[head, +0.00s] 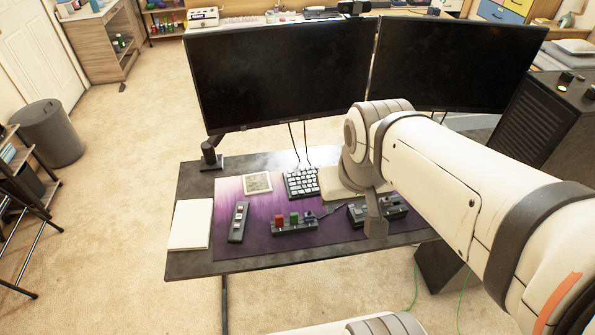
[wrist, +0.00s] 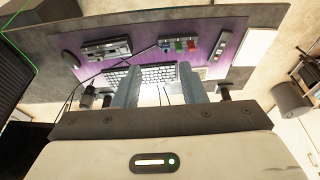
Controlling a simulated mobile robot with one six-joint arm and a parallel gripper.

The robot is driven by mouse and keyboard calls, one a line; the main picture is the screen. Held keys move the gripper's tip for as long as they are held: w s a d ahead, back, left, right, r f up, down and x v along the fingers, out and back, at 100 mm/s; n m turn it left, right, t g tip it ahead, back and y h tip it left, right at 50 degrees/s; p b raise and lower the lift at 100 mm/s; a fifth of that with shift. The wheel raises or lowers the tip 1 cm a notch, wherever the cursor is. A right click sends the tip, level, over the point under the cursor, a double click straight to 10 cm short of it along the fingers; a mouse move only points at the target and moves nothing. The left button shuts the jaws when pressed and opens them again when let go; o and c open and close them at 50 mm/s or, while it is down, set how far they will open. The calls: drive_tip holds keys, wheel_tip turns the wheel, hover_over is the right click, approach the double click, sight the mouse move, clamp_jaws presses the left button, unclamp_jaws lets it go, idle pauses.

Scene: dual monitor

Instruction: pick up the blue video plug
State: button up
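A dark plug that looks blue (head: 309,217) sits at the right end of a small dark holder (head: 290,229) on the purple desk mat, beside a green block (head: 294,218) and a red block (head: 280,220). In the wrist view the dark plug (wrist: 165,46) is small, left of the red and green blocks, and a thin cable seems to run from it. My gripper (wrist: 159,80) is open, with a clear gap between its two fingers and nothing in it. In the head view my gripper (head: 376,222) hangs right of the plug, apart from it.
A dark box-like device (head: 390,207) lies on the mat near my gripper, partly hidden by it. A keyboard (head: 302,184), a remote-like strip (head: 238,222) and a white pad (head: 191,224) are also on the desk. Two monitors (head: 285,75) stand behind. The front-left mat is clear.

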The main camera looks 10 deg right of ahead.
drive_tip(key=shift+o, duration=0.4)
drive_tip(key=shift+w+f+b, duration=0.1)
drive_tip(key=shift+f+b, duration=0.15)
drive_tip(key=shift+b, duration=0.05)
drive_tip(key=n+g+b, duration=0.3)
drive_tip(key=n+b, duration=1.5)
drive_tip(key=b, duration=0.6)
hover_over(308, 214)
drive_tip(key=f, duration=2.6)
drive_tip(key=shift+a+f, duration=0.3)
drive_tip(key=shift+a, duration=0.05)
drive_tip(key=f, duration=0.5)
drive_tip(key=f+b, duration=0.1)
drive_tip(key=f, duration=0.1)
drive_tip(key=shift+d+f, duration=0.25)
drive_tip(key=shift+f, duration=0.05)
clamp_jaws()
